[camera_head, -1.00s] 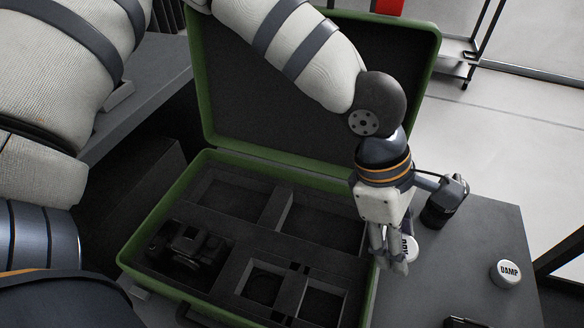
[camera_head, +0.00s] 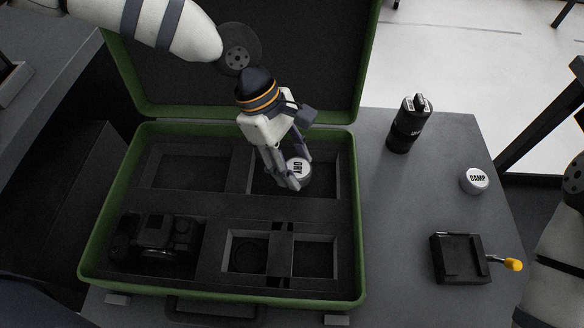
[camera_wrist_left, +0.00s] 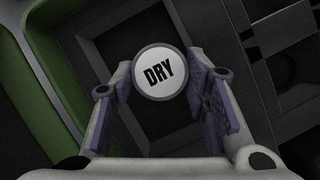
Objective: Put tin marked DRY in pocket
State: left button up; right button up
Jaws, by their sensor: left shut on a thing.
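The tin marked DRY (camera_head: 297,170) is a small round tin with a white lid and black lettering. My left gripper (camera_head: 298,182) is shut on it, with one finger on each side. In the left wrist view the tin's lid (camera_wrist_left: 161,73) faces the camera between the finger pads. The gripper and tin are over the back right pocket (camera_head: 325,178) of the green case (camera_head: 358,230); how high is hard to tell. Two small square pockets, the front left one (camera_head: 246,253) and the front right one (camera_head: 314,258), look empty. My right gripper is out of view.
A camera (camera_head: 158,238) lies in the case's front left. The back left pocket (camera_head: 190,165) looks empty. On the table right of the case are a black lens-like cylinder (camera_head: 408,125), a DAMP tin (camera_head: 475,181) and a black box with a yellow-tipped lever (camera_head: 460,259). The open lid stands behind.

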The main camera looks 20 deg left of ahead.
pick_arm(q)
jog(key=shift+w+a+f, duration=0.2)
jog(key=shift+a+f, duration=0.05)
jog(key=shift+f, duration=0.1)
jog(key=shift+w+a+f, duration=0.1)
jog(key=shift+f, duration=0.8)
jog(key=shift+w+a+f, duration=0.1)
jog(key=shift+f, duration=0.75)
jog(key=shift+f, duration=0.1)
jog(key=shift+f+b, duration=0.15)
jog(key=shift+b, duration=0.15)
jog(key=o, duration=1)
jog(key=shift+c, duration=0.2)
jog(key=p+v, duration=0.1)
jog(key=v, duration=1.1)
jog(key=shift+r, duration=0.25)
